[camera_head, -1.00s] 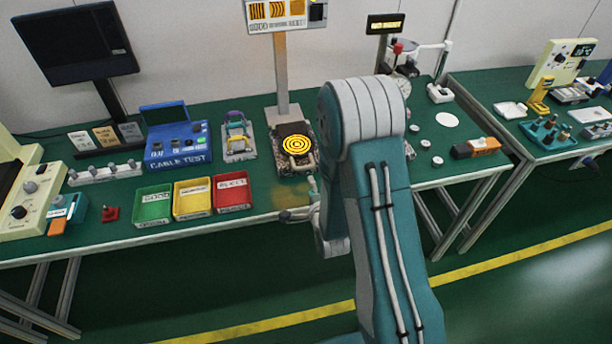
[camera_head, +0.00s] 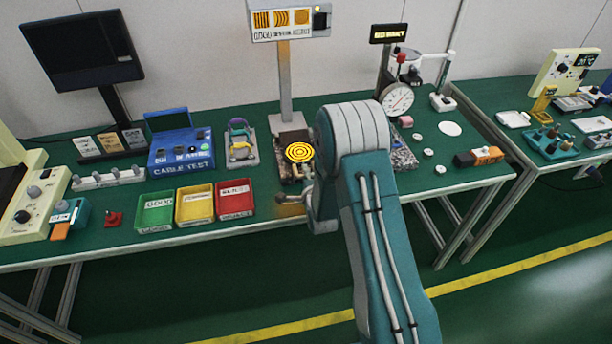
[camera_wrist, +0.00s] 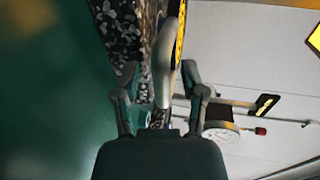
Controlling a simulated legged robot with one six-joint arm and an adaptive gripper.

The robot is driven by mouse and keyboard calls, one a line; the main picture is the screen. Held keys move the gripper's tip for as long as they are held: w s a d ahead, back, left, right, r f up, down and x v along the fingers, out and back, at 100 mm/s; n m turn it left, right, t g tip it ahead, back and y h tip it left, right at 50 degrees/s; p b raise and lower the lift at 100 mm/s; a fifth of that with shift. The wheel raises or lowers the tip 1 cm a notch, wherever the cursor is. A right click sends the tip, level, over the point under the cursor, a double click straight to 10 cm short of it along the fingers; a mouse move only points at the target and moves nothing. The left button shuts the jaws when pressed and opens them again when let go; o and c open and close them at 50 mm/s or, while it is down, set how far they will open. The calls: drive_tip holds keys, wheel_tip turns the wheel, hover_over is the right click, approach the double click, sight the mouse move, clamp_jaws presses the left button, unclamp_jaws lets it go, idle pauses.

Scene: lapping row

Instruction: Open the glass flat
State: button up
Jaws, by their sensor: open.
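The glass flat (camera_head: 299,152) shows as a disc with yellow and black rings on a speckled block on the bench in the head view. In the wrist view its yellow ringed face (camera_wrist: 180,40) is seen nearly edge-on. A pale rounded handle (camera_wrist: 172,75) beside that face appears between the fingers of my gripper (camera_wrist: 161,72), which is open. I cannot tell whether either finger touches it. In the head view my forearm and wrist hide most of my gripper and the block's lower right.
Green, yellow and red (camera_head: 235,198) bins stand left of my gripper. A post with a fringe-pattern sign (camera_head: 290,20) rises behind the block. A dial gauge stand (camera_head: 398,98) and small discs lie to the right. The bench's front edge is close to my arm.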

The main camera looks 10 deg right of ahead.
clamp_jaws()
drive_tip(key=shift+w+r, duration=0.1)
drive_tip(key=shift+r, duration=0.25)
